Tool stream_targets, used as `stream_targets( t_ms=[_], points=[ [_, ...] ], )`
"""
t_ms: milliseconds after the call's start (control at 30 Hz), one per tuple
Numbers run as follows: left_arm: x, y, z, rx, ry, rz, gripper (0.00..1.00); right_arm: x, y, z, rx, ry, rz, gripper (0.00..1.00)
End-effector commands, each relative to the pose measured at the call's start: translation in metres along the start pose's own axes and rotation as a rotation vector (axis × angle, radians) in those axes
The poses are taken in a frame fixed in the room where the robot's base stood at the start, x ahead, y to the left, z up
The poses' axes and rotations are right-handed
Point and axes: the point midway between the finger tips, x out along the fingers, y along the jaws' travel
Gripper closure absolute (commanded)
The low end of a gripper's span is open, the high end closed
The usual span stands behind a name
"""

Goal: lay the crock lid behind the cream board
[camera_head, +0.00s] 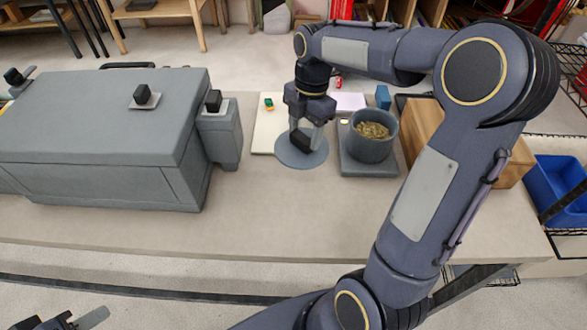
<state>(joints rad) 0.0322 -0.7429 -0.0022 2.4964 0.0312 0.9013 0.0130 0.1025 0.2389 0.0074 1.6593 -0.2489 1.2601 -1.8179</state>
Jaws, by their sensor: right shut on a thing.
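The crock lid (290,159) is a flat blue-grey disc below my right gripper (304,134). The gripper is shut on it at its dark middle part. The lid overlaps the front right part of the cream board (263,138) in the picture; I cannot tell whether it touches the board or hangs just above it. The gripper hides the lid's far part and some of the board. My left gripper (68,322) is at the bottom left corner, mostly cut off, away from these things.
A grey crock (371,150) with yellowish contents stands on a grey base (352,167) to the right. A small green and yellow item (269,103) lies on the board. A large grey box (90,130) fills the left.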

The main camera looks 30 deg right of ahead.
Motion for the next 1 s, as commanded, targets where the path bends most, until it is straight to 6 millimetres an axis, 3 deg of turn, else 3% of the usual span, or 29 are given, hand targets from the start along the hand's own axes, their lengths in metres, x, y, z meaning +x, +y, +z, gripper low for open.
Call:
stream_targets(
  t_ms=[100,233,467,633,1000],
  points=[
    [0.000,0.000,0.000,0.000,0.000,0.000,0.64,0.026,-0.006,-0.016,-0.002,0.001,-0.003,0.72],
    [0.000,0.000,0.000,0.000,0.000,0.000,0.64,0.045,-0.009,-0.028,0.000,0.001,-0.002,0.72],
    [0.000,0.000,0.000,0.000,0.000,0.000,0.64,0.062,-0.012,-0.038,-0.001,0.001,-0.001,0.72],
    [0.001,0.000,0.000,0.000,0.000,0.000,0.64,0.088,-0.013,-0.036,0.002,0.000,-0.002,0.72],
    [0.002,-0.001,0.001,0.000,0.000,0.000,0.64,0.095,-0.012,-0.035,0.002,0.000,0.002,0.72]
  ],
)
